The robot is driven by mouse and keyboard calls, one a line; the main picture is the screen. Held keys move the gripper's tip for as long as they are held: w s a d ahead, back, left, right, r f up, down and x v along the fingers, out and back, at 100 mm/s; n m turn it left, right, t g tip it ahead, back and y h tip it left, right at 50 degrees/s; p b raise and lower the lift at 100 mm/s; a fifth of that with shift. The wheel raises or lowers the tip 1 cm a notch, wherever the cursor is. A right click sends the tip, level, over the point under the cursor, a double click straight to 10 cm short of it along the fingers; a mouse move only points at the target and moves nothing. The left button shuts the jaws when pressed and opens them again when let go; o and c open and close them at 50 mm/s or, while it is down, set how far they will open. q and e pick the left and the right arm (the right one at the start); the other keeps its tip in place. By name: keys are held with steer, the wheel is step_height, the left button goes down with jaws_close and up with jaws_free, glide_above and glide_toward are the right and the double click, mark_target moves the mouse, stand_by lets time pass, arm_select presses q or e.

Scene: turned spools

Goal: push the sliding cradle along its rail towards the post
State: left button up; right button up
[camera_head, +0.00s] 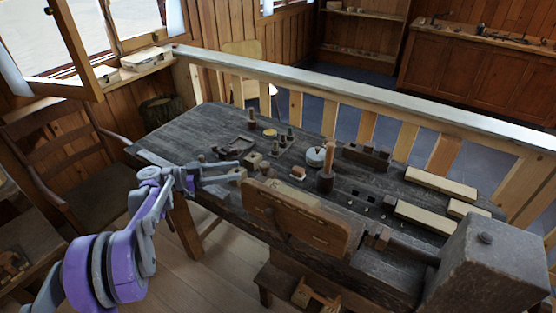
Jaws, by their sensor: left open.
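My left gripper (238,170) reaches in from the left over the near left part of the dark grey workbench (190,125). Its two fingers are spread apart, and a small light wooden block (237,174) shows by the fingertips; I cannot tell if they touch. Another small block (252,160) stands just beyond. An upright turned wooden post (327,168) with a dark base stands near the bench's middle, right of the gripper. I cannot tell for sure which small piece is the sliding cradle, and its rail is not clear at this size. My right gripper is not in view.
Several small spools or pegs (289,134) stand beyond the gripper. A brown wooden board (295,218) and a large grey block (490,262) rise at the near right. Pale bars (440,183) lie at the right. A railing (370,97) runs behind the bench.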

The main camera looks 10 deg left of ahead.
mark_target(264, 164)
arm_select(q)
steer(key=p+x, duration=0.1)
steer(key=x, duration=0.9)
steer(key=shift+d+r, duration=0.15)
jaws_close()
stand_by(1.2)
